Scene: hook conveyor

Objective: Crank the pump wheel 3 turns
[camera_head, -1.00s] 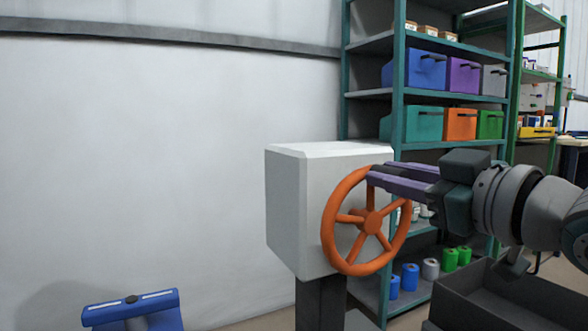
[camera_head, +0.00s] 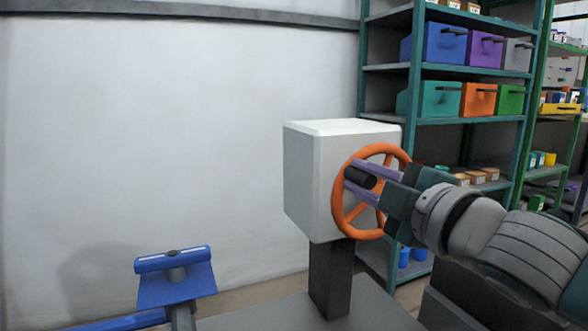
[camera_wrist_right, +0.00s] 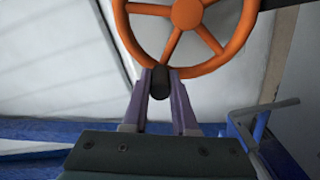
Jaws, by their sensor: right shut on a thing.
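The orange pump wheel (camera_head: 337,208) stands upright on the side of a pale grey box (camera_head: 312,180) on a dark post (camera_head: 331,280). A short black handle (camera_head: 360,177) projects from the wheel. My right gripper (camera_head: 361,184) comes in from the right, its purple fingers shut on the black handle. In the right wrist view, the black handle (camera_wrist_right: 160,83) sits between the fingertips, at the wheel rim (camera_wrist_right: 222,58) below the hub. The gripper and arm hide part of the wheel in the head view. My left gripper is not in view.
A blue fixture (camera_head: 176,280) stands at lower left. A green-framed shelf (camera_head: 415,75) with colored bins is behind the box at right. A dark container (camera_head: 450,305) is below my right arm. The white wall (camera_head: 150,130) is bare at left.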

